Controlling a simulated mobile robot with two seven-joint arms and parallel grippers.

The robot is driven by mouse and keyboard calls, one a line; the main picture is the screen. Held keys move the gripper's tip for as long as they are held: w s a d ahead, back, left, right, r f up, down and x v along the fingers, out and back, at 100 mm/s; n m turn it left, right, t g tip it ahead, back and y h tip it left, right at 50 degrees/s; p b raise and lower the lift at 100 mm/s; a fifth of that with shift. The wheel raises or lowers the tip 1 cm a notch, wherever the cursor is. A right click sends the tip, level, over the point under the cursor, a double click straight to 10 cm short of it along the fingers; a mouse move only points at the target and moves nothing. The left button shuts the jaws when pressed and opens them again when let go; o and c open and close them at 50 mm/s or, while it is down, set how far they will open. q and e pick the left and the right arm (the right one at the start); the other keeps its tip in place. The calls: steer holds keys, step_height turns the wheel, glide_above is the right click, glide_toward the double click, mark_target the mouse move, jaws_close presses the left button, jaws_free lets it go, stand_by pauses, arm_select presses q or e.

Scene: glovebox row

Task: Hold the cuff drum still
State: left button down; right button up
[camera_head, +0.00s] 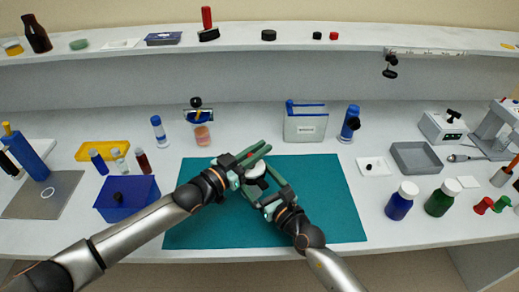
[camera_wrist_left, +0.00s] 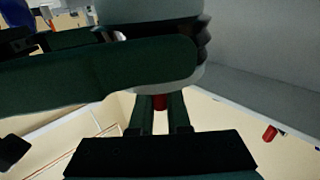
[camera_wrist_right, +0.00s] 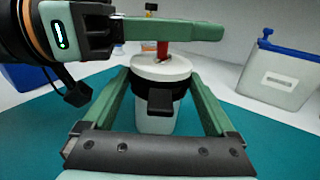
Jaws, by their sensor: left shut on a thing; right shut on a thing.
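The cuff drum (camera_head: 256,170) stands over the teal mat. In the right wrist view it has a white top (camera_wrist_right: 160,70), a black band with a front tab and a pale lower body. My right gripper (camera_head: 258,180) is shut on the drum, one green finger on each side. My left gripper (camera_head: 262,151) is above the drum, shut on a small red piece (camera_wrist_right: 163,48) that rises from its top. The red piece also shows between the fingers in the left wrist view (camera_wrist_left: 160,102). The left fingers hide part of the drum in the head view.
The teal mat (camera_head: 320,215) is otherwise clear. A blue box (camera_head: 128,200) and small vials stand left of it. A grey bin with blue trim (camera_head: 304,125) stands behind. Blue (camera_head: 401,201) and green (camera_head: 439,198) bottles stand to the right. A shelf runs above the bench.

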arm_select(q)
steer(key=shift+s+a+r+n+t+h, duration=0.15)
steer(key=shift+a+r+n+t+h, duration=0.15)
steer(key=shift+t+h, duration=0.4)
steer(key=shift+s+a+r+n+t+h, duration=0.1)
steer(key=shift+s+a+n+t+h, duration=0.2)
steer(key=shift+t+h, duration=0.4)
steer(key=shift+w, duration=0.1)
steer(key=c, duration=0.9)
jaws_free()
steer(key=shift+o, duration=0.2)
steer(key=shift+s+a+f, duration=0.25)
steer(key=shift+s+a, duration=0.05)
steer(key=shift+a, duration=0.05)
steer(key=s+a, duration=0.8)
steer(key=a, duration=0.1)
steer(key=shift+s, duration=0.15)
